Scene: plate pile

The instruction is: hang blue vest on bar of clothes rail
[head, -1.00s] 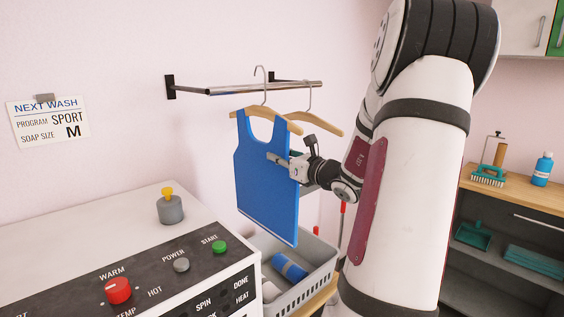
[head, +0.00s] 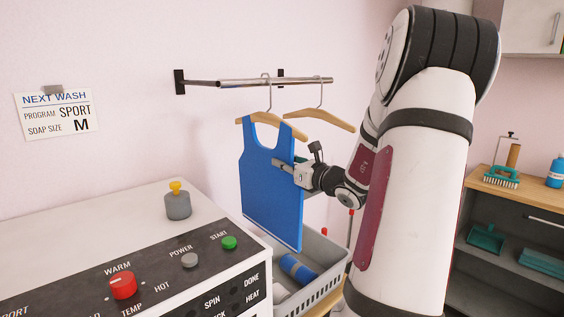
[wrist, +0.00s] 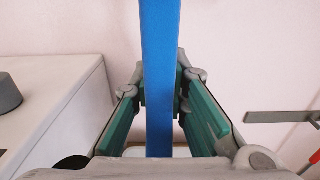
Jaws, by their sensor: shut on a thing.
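The blue vest (head: 272,190) hangs on a wooden hanger (head: 290,128) below the bar (head: 235,83) of the wall-mounted clothes rail. The hanger's metal hook (head: 268,92) overlaps the bar, with its top just above it; I cannot tell whether it bears on the bar. My gripper (head: 293,171) is shut on the vest's right edge at chest height. In the wrist view, the vest (wrist: 161,60) shows edge-on as a blue strip between the green finger pads of my gripper (wrist: 161,105).
A second, empty wooden hanger (head: 322,118) hangs to the right on the bar. A grey basket (head: 325,288) with a rolled blue cloth (head: 297,268) stands below the vest. A white machine with a control panel (head: 205,262) is at the left. Shelves (head: 520,240) stand at the right.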

